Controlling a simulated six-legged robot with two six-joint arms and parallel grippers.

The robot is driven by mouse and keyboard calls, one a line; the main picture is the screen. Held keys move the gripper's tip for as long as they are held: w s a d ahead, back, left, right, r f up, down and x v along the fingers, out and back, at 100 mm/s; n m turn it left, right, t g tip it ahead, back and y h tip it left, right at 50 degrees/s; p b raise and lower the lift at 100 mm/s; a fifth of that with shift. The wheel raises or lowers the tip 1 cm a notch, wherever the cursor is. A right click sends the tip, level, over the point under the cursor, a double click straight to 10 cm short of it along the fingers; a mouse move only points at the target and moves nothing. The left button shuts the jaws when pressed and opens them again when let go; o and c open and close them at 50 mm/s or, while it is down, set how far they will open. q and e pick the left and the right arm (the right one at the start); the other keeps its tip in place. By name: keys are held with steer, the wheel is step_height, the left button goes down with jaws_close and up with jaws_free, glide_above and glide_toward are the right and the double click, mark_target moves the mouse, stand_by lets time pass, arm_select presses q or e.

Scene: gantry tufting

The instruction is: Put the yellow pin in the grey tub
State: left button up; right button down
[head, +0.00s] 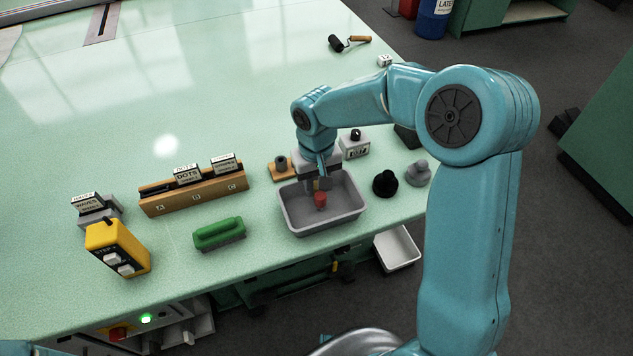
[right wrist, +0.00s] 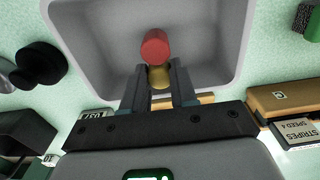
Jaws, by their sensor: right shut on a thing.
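The grey tub (head: 345,216) stands near the table's front edge, and its inside fills the top of the right wrist view (right wrist: 212,45). My right gripper (head: 317,184) points down into the tub. In the right wrist view, its fingers (right wrist: 160,88) are shut on the yellow pin (right wrist: 160,77), of which only a small part shows. A red cylinder (head: 320,200) is right by the pin, over the tub floor; it also shows in the right wrist view (right wrist: 155,45). I cannot tell whether it touches the pin or the floor. My left gripper is out of view.
A green-handled brush (head: 219,233) and a yellow control box (head: 117,247) are left of the tub. A wooden rack (head: 195,191) with labelled cards and a small wooden stand (head: 280,170) lie behind. A black knob-shaped thing (head: 385,183) is close on the right.

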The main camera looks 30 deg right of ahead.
mark_target(316, 185)
steer(key=c, duration=0.9)
jaws_free()
steer(key=shift+f, duration=0.15)
step_height(316, 185, up, 12)
steer(key=shift+r+p, duration=0.1)
steer(key=shift+p, duration=0.35)
